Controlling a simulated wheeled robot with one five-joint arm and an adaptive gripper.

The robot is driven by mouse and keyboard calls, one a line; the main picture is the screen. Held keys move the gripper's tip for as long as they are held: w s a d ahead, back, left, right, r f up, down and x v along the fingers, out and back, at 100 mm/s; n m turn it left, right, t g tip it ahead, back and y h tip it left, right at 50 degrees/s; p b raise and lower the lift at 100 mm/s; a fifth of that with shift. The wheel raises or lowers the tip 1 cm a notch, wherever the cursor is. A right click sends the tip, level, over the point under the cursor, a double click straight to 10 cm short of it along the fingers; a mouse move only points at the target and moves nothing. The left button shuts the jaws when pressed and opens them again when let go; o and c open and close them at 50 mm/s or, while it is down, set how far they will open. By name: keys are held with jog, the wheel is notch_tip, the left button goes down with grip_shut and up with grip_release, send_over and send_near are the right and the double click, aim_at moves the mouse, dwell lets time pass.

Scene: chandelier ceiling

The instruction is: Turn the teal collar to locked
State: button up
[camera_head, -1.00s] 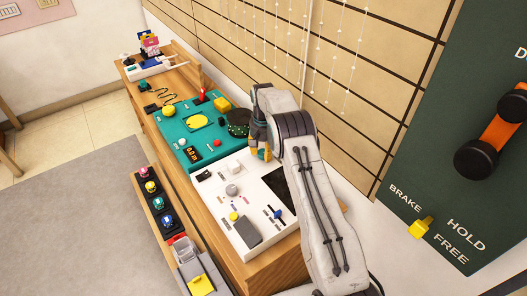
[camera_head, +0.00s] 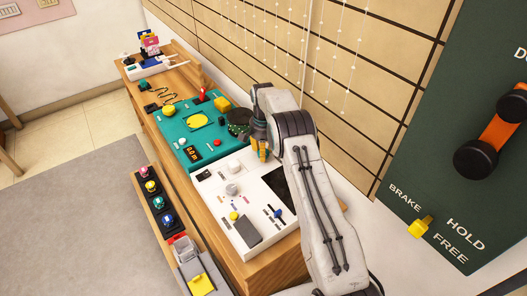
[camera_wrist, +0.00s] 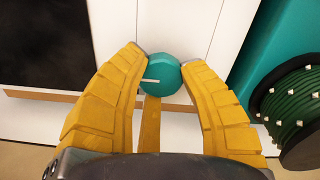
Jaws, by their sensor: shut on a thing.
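The teal collar (camera_wrist: 165,76) is a faceted knob with a white line on its face, pointing left in the wrist view. It stands at the white panel. My gripper (camera_wrist: 162,58) has its yellow fingers on either side of the collar and is shut on it. In the head view my gripper (camera_head: 259,148) is over the back of the white panel (camera_head: 218,196), beside the teal box. The collar cannot be made out there, and no lock marking is readable.
The teal box (camera_head: 178,132) with a dark cable reel (camera_head: 238,131) stands left of my gripper. The reel (camera_wrist: 298,115) is close at right in the wrist view. A dark screen (camera_wrist: 42,45) lies at left. The tiled wall (camera_head: 345,80) rises behind.

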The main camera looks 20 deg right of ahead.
jog(key=shift+f, duration=0.1)
jog(key=o, duration=1.2)
jog(key=shift+r, duration=6.05)
